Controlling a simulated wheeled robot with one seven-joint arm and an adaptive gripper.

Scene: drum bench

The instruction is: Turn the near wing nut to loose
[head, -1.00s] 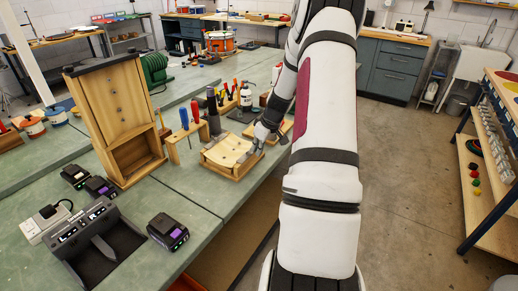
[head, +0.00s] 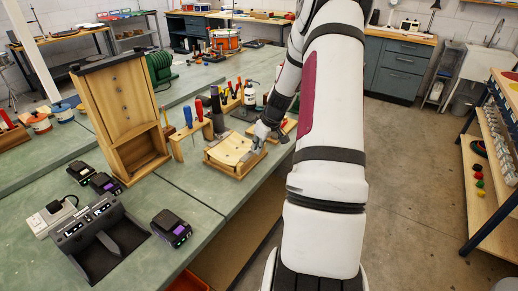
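A light wooden fixture with a curved top (head: 229,152) sits on the green bench, near its right-hand edge. My gripper (head: 258,143) is low at the right side of this fixture, close to or touching it. My arm comes down from the upper right and covers part of the view there. The wing nut is too small or hidden behind my gripper, so I cannot make it out. The fingers are too small to tell whether they are open or shut.
A wooden rack with screwdrivers (head: 188,130) stands left of the fixture. A tall wooden cabinet frame (head: 122,110) is farther left. Black battery packs (head: 171,227) and a charger (head: 98,240) lie at the front. Bare bench top lies in front of the fixture.

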